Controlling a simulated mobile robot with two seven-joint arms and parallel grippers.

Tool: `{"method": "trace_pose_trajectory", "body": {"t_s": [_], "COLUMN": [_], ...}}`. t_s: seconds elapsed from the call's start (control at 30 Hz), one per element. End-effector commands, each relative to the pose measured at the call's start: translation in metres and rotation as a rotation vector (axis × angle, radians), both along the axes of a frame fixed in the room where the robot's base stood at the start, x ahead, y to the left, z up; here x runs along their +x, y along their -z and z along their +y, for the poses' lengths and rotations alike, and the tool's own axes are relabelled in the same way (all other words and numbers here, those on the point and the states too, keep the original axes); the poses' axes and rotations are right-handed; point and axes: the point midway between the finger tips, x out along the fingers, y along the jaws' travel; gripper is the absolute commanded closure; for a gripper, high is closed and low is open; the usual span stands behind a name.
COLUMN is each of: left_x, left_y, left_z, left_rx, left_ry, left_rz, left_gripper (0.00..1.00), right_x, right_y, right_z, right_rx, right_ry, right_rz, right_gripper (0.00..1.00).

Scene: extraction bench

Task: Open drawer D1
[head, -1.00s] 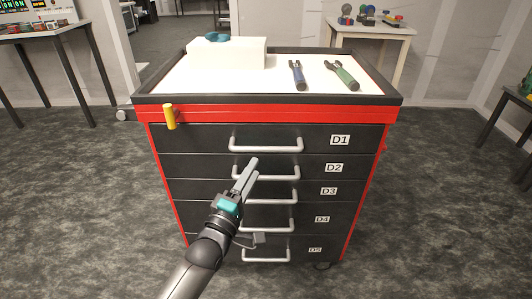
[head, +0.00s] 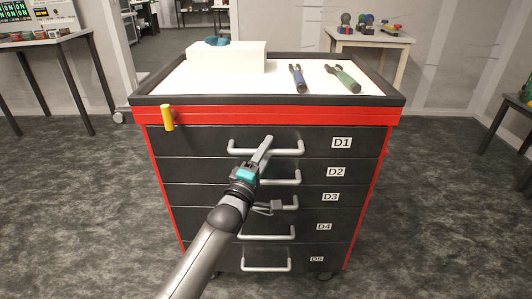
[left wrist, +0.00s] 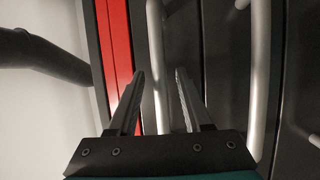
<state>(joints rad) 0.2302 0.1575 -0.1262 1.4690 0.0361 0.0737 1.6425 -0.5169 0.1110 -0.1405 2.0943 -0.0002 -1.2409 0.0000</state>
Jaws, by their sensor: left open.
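Drawer D1 (head: 195,140) is the top black drawer of the red and black cabinet. It is shut, its front flush with the others. Its silver bar handle (head: 238,147) runs across the front, and my left arm partly covers its middle. My left gripper (head: 268,140) is open, with its fingertips at the handle's height. In the left wrist view the D1 handle (left wrist: 156,50) appears between the two spread fingers of the gripper (left wrist: 160,72). Whether the fingertips reach past the bar is hard to tell. My right gripper is not in view.
Drawer D2's handle (head: 285,178) is just below, also shown in the left wrist view (left wrist: 260,80). A yellow piece (head: 168,118) sticks out at the cabinet's upper left. On the top lie a white box (head: 225,58) and two plier-like tools (head: 298,78).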

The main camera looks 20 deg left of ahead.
Motion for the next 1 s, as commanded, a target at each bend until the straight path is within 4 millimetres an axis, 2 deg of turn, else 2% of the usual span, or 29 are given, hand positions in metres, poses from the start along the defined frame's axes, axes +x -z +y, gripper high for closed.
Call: {"method": "trace_pose_trajectory", "body": {"t_s": [0.1, 0.53, 1.0], "left_x": [-0.0001, -0.0004, -0.0004], "left_y": [0.0000, 0.0003, 0.0002], "left_z": [-0.0002, 0.0000, 0.0001], "left_rx": [0.000, 0.000, 0.000], "left_ry": [0.000, 0.000, 0.000], "left_rz": [0.000, 0.000, 0.000], "left_gripper": [0.53, 1.00, 1.00], "right_x": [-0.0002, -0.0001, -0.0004], "right_y": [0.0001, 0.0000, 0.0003], "right_z": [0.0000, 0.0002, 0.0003], "right_rx": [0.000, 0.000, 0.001], "right_ry": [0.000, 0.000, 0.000], "right_rz": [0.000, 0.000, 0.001], "right_gripper": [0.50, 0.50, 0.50]}}
